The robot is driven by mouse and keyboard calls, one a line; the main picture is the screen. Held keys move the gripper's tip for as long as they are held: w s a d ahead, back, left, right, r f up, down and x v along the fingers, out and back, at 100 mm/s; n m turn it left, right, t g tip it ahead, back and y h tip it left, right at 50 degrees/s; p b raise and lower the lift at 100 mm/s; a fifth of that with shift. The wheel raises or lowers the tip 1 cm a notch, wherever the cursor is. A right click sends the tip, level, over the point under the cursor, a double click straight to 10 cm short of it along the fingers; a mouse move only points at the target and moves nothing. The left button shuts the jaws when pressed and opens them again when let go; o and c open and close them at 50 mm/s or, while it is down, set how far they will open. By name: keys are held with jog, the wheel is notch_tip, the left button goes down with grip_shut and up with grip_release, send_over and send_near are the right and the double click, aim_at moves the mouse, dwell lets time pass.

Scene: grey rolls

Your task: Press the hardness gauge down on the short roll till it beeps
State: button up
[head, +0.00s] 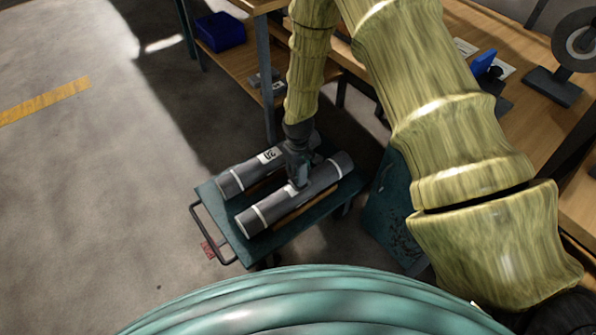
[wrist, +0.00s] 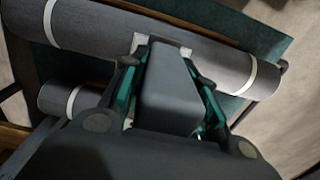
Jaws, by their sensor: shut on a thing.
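Two grey rolls with white end bands lie side by side on a green cart. My gripper (head: 298,158) is shut on the dark grey hardness gauge, a blocky body (wrist: 168,92) between the green-edged fingers (wrist: 166,72) in the wrist view. The gauge's end meets the middle of the nearer roll (head: 322,182), over a pale patch; this appears to be the upper roll (wrist: 90,30) in the wrist view. Firm contact is unclear. The other roll (head: 240,176) has a white label and is partly hidden by my gripper. Which roll is shorter is unclear.
The cart (head: 222,222) has a dark handle (head: 205,236) on its left. A workbench (head: 520,65) with a stand (head: 555,85) is at the right. A shelf with a blue bin (head: 220,31) stands behind. The floor at left is clear.

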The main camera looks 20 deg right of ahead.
jog(key=shift+f, duration=0.5)
dwell(2.0)
jog(key=shift+r, duration=0.1)
jog(key=shift+r+p, duration=2.85)
jog(key=shift+r, duration=0.55)
jog(key=shift+r, duration=0.1)
